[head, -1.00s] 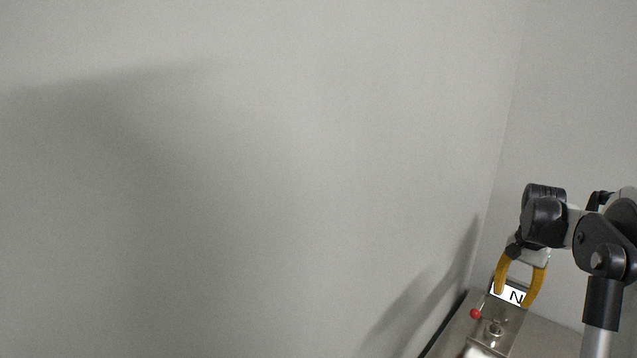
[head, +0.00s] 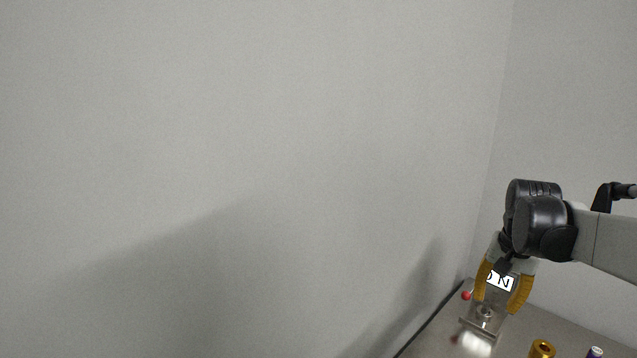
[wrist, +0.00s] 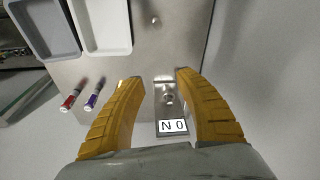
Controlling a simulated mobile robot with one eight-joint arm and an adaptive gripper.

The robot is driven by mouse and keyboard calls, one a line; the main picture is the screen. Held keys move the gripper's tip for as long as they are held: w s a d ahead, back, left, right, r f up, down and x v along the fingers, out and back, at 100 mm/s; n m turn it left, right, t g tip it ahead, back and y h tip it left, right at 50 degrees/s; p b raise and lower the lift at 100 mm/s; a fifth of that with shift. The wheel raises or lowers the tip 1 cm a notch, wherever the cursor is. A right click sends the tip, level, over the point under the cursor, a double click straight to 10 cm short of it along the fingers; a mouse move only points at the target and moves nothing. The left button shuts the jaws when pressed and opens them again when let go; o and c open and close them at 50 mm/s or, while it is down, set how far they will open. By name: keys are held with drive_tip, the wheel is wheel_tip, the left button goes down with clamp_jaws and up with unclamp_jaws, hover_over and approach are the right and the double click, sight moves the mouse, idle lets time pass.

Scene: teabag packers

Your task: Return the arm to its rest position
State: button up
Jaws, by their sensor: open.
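My gripper (head: 499,307) is at the right of the head view, pointing down over the steel table, with its two yellow fingers spread apart. Nothing is between the fingers. In the wrist view my gripper (wrist: 161,80) is also open, its fingers on either side of a small metal device on the table. The label also shows behind the fingers in the head view (head: 501,281), partly covered.
A gold cylinder (head: 541,349) and a dark capped item (head: 595,352) are at the lower right. The wrist view shows a red marker (wrist: 71,98), a purple marker (wrist: 93,97) and two trays (wrist: 103,25). Walls stand close behind.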

drive_tip(key=s+a+f+n+t, duration=0.1)
drive_tip(key=s+a+n+t, duration=0.4)
drive_tip(key=s+a, duration=1.2)
drive_tip(key=a+n, duration=0.2)
drive_tip(key=a, duration=0.2)
drive_tip(key=shift+s+a+n+y, duration=0.35)
drive_tip(key=shift+a+n+y, duration=0.05)
drive_tip(key=shift+f, duration=0.1)
drive_tip(key=shift+c, duration=0.6)
